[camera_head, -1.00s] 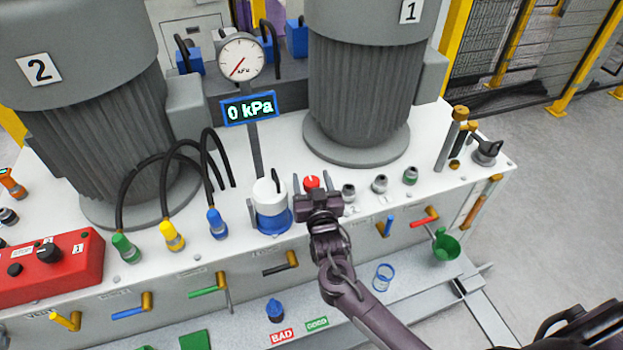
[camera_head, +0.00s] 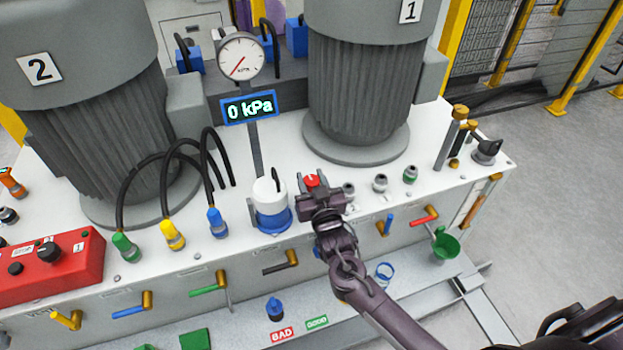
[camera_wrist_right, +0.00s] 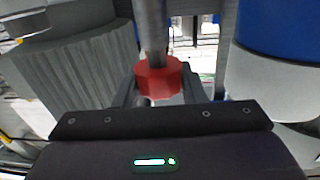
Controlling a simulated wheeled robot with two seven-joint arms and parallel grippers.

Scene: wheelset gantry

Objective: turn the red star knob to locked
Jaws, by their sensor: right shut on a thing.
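The red star knob (camera_head: 312,180) stands on the white bench top, between the white and blue canister and a row of small fittings. It also shows in the right wrist view (camera_wrist_right: 158,78), with a grey shaft beside it. My right gripper (camera_head: 313,186) is at the knob, its fingers on either side, and is shut on it. The gripper body hides the knob's lower part, and I cannot read any locked marking.
The white and blue canister (camera_head: 270,203) stands close left of the right gripper. Small fittings (camera_head: 380,183) stand close right. The grey motor (camera_head: 356,90) rises behind. A gauge (camera_head: 241,56) stands above a display (camera_head: 249,107) reading 0 kPa.

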